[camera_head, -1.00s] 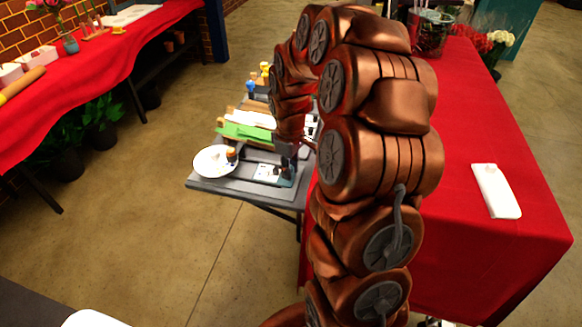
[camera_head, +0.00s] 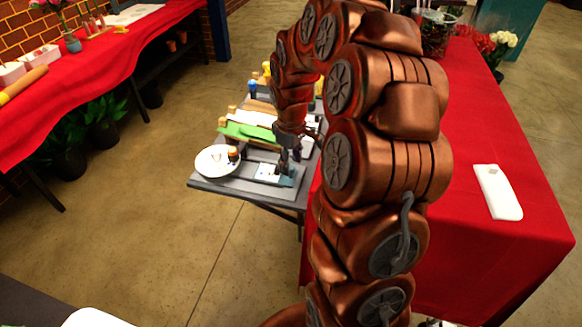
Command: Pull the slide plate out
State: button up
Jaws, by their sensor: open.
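The slide plate seems to be the small pale plate (camera_head: 267,174) on the dark base near the front of the small grey table; it is too small to be sure. My gripper (camera_head: 289,160) is dark and points down just above and beside the plate's right end. The gripper is open. I cannot tell whether its fingers touch the plate. My copper-coloured arm hides the right part of the small table and what stands there.
A white round dish (camera_head: 216,161) with a small dark and orange item lies left of the plate. A green item (camera_head: 245,132) and wooden blocks stand behind.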

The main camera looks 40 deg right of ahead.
notch_tip(320, 180, up, 9)
jog(key=shift+r, duration=0.15)
jog(key=shift+s+a, duration=0.1)
jog(key=shift+a, duration=0.05)
dwell(0.5)
